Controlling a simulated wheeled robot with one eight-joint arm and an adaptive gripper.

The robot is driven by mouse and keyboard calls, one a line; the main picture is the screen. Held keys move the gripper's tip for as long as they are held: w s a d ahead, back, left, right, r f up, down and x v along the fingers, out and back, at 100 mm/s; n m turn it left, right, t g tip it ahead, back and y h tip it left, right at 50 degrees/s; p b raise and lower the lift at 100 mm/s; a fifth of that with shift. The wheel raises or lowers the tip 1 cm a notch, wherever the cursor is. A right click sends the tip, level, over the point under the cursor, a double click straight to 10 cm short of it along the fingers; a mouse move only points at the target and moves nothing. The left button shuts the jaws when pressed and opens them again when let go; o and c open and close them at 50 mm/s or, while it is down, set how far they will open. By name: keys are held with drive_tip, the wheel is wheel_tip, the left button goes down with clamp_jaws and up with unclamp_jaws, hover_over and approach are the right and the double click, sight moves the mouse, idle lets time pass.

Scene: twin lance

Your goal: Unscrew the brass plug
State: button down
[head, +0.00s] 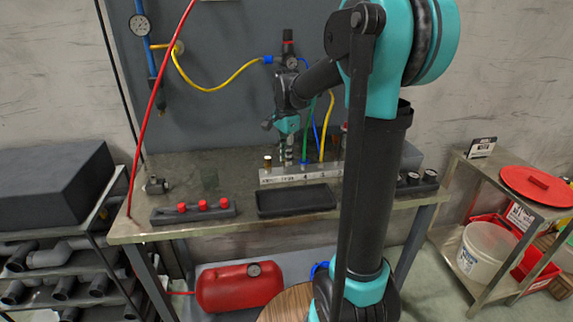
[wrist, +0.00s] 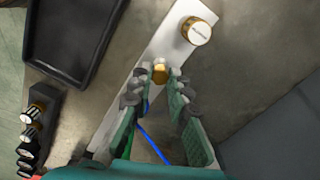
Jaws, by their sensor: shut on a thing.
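The brass plug (wrist: 160,73) is a small gold hex head on a pale manifold strip (wrist: 125,95). In the wrist view my gripper (wrist: 158,84) has one fingertip on each side of the plug and is shut on it. In the head view my gripper (head: 289,158) points straight down at the light manifold block (head: 312,174) near its left end. The plug is hidden there by the fingers. I cannot tell whether the plug has turned or risen.
A brass-sided cap with a pale top (wrist: 198,30) stands close by on the strip. Green (head: 304,142), blue and yellow hoses rise to the right of my gripper. A black tray (head: 297,200) and a rack with red knobs (head: 194,212) lie in front.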

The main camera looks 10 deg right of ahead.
drive_tip(key=n, duration=0.6)
drive_tip(key=shift+n, duration=0.3)
drive_tip(key=n, duration=0.3)
drive_tip(key=shift+n, duration=0.4)
drive_tip(key=n, duration=0.3)
drive_tip(key=shift+n, duration=0.3)
drive_tip(key=n, duration=1.1)
drive_tip(key=c, duration=1.6)
unclamp_jaws()
drive_tip(key=shift+c, duration=0.2)
